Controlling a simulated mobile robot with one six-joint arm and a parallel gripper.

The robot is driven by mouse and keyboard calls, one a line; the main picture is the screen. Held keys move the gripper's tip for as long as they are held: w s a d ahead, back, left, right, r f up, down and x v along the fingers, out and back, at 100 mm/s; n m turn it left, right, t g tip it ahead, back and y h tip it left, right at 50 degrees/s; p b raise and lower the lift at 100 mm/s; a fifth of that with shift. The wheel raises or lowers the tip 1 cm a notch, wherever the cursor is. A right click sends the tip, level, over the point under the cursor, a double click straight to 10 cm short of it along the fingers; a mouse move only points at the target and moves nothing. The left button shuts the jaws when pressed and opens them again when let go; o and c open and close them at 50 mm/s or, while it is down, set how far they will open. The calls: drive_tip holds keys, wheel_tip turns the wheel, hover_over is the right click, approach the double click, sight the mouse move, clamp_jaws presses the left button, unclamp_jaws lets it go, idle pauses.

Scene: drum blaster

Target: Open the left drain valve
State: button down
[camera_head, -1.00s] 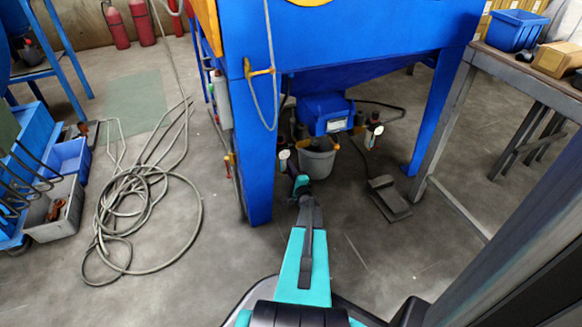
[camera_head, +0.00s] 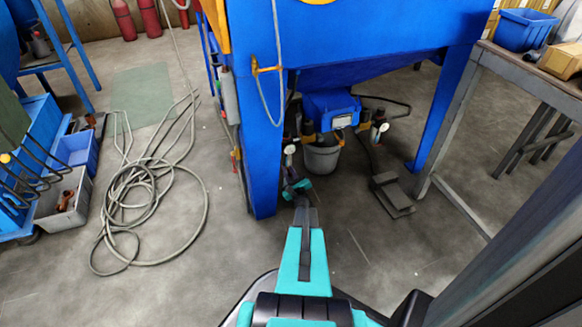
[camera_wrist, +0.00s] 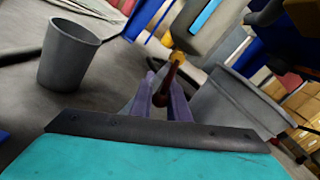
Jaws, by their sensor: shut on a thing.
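The blue blast cabinet (camera_head: 255,110) stands in the middle of the head view. Below it is a blue unit (camera_head: 330,107) with filter bowls and round gauges, where the left drain valve appears to be; the valve is too small to make out there. My gripper (camera_head: 298,188) is low, beside the cabinet's front leg. In the wrist view its purple fingers (camera_wrist: 166,95) are shut on a thin reddish-brown piece with a brass-yellow fitting (camera_wrist: 178,60) above it, apparently the left drain valve. Whether the valve is open or shut cannot be told.
A grey bucket (camera_head: 321,157) stands under the unit. The wrist view shows one grey bucket at left (camera_wrist: 70,55) and another grey container at right (camera_wrist: 230,105). A foot pedal (camera_head: 392,195) lies right, a coiled hose (camera_head: 150,200) left. A workbench (camera_head: 500,65) stands right.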

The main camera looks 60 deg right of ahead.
drive_tip(key=shift+w+a+r+m+p, duration=0.1)
drive_tip(key=shift+w+a+m+p, duration=0.1)
drive_tip(key=shift+m, duration=0.35)
drive_tip(key=shift+w+a+r+m+p, duration=0.1)
drive_tip(key=shift+m+p, duration=0.1)
drive_tip(key=shift+m, duration=0.35)
drive_tip(key=shift+f, duration=0.1)
drive_tip(key=c, duration=1.7)
unclamp_jaws()
drive_tip(key=shift+s+a, duration=0.1)
drive_tip(key=shift+a, duration=0.05)
drive_tip(key=p+v, duration=0.4)
drive_tip(key=v, duration=0.7)
drive_tip(key=shift+s+a, duration=0.25)
